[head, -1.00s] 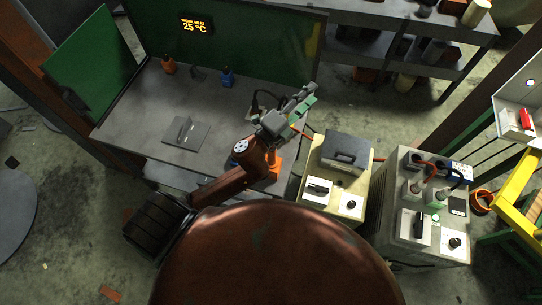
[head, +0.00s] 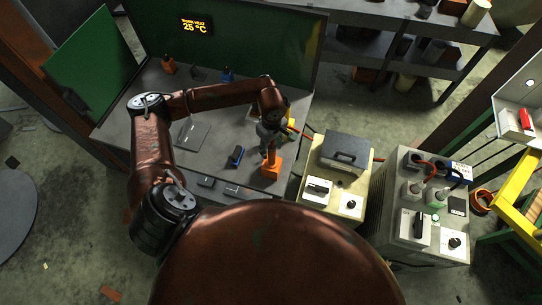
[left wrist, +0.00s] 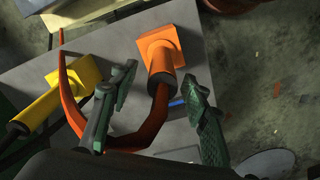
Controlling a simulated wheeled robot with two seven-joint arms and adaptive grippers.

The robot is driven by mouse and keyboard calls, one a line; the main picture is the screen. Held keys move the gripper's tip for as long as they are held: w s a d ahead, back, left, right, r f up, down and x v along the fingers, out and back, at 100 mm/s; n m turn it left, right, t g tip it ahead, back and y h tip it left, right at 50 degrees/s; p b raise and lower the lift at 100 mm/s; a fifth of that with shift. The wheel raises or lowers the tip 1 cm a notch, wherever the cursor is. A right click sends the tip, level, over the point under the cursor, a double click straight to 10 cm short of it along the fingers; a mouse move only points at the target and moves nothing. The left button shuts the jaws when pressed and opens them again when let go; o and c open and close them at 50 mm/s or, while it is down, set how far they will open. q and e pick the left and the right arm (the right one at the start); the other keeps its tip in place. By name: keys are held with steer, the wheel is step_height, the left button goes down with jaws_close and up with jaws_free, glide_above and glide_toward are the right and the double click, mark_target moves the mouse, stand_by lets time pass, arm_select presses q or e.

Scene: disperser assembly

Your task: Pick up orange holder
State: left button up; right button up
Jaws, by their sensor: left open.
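The orange holder (head: 271,170) stands near the right front edge of the grey table (head: 150,110). In the left wrist view, the orange holder (left wrist: 160,54) has a square plate and a round neck, with an orange cable running from the neck. My left gripper (head: 266,135) is just above it, pointing down. In the left wrist view, the open fingers of my left gripper (left wrist: 156,108) lie on either side of the cable near the neck. I cannot tell whether they touch it. My right gripper is not in view.
A blue holder (head: 236,156) stands to the left, and another blue one (head: 227,74) and an orange one (head: 168,65) are at the back. A cream box (head: 335,175) stands close on the right.

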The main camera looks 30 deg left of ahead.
mark_target(272, 157)
arm_select(q)
steer(key=f+p, duration=0.1)
steer(key=f, duration=0.2)
steer(key=f+p, duration=0.1)
steer(key=f, duration=0.2)
steer(key=shift+s+d+f, duration=0.15)
steer(key=shift+s+d, duration=0.05)
steer(key=shift+f, duration=0.5)
steer(key=shift+c, duration=0.7)
steer(key=c, duration=0.9)
jaws_close()
steer(key=shift+r, duration=0.15)
